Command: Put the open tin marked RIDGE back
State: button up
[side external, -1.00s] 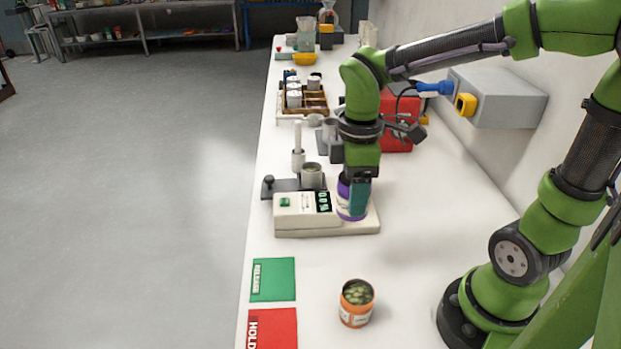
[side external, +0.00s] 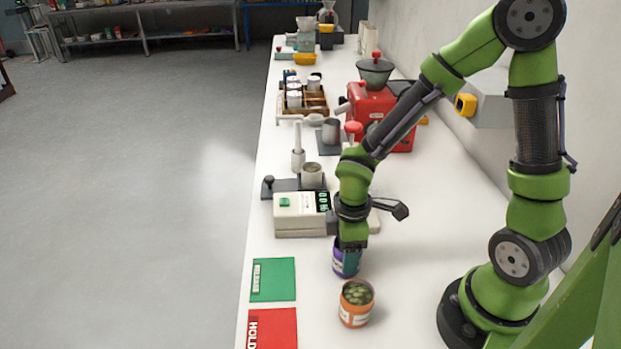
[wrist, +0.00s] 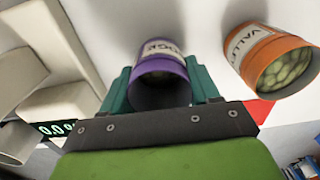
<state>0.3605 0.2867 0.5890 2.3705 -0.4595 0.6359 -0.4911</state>
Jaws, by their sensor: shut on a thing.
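My gripper (side external: 347,259) is shut on a purple tin (side external: 338,268), teal fingers on either side of it. The wrist view shows the purple tin (wrist: 158,68) with a pale label, partly readable as RIDGE, and a dark open mouth. It is in front of the scale and just behind the orange tin in the side view; I cannot tell if its base touches the bench. The orange tin (side external: 356,305) stands open, with green round contents; its label in the wrist view begins VALL (wrist: 245,42).
The cream scale (side external: 298,222) is behind the purple tin, with a grey metal cup (side external: 312,175) beyond. A green card (side external: 273,280) and a red HOLD card (side external: 272,328) lie at the left edge. A red machine (side external: 400,137) stands further back.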

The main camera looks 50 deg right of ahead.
jog(key=shift+f, duration=0.2)
jog(key=o, duration=1.5)
jog(key=s+d+r+m+t+y, duration=0.1)
jog(key=s+r+m+t, duration=0.1)
jog(key=r+m, duration=0.4)
jog(key=s+d+r+m+t+y, duration=0.1)
jog(key=r+m+t, duration=0.4)
jog(key=r, duration=1.1)
jog(key=shift+s+m, duration=0.55)
jog(key=shift+m, duration=0.55)
jog(key=shift+r, duration=0.1)
